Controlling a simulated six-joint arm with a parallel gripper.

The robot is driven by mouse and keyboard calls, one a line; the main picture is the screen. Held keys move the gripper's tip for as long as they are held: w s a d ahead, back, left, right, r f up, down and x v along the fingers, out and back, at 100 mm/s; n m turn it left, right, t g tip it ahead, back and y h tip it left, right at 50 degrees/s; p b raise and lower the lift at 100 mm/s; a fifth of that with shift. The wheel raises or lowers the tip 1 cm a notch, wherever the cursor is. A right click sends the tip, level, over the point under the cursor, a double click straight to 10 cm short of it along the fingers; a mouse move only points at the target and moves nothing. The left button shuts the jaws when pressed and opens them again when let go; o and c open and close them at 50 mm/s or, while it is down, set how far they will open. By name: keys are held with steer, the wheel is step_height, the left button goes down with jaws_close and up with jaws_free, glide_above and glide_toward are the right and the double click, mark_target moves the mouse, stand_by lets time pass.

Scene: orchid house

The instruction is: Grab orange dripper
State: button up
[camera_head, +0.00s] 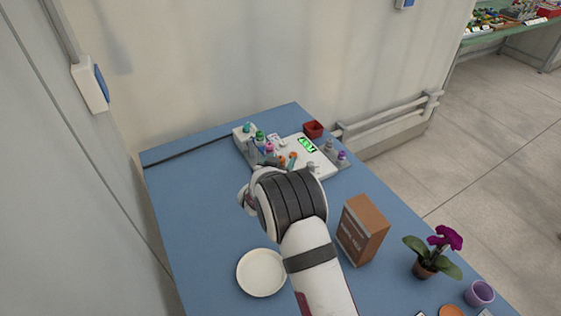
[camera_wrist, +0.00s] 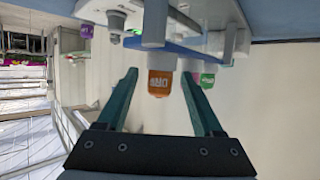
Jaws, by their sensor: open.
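My gripper (camera_wrist: 159,73) is open, with nothing clasped between the fingers. In the head view a small orange spot (camera_head: 293,156), likely the dripper, shows by the white device with a green display (camera_head: 307,145). My wrist hides most of my gripper there. A green dripper (camera_wrist: 207,80) is close by the right finger in the wrist view.
Other small bottles crowd the device, including a green one (camera_head: 260,136) and a purple one (camera_head: 342,155). A red box (camera_head: 313,129) stands behind. A brown box (camera_head: 366,228), a potted orchid (camera_head: 424,269) and a white plate (camera_head: 261,272) are nearer.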

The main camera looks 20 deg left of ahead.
jaws_close()
stand_by(0.3)
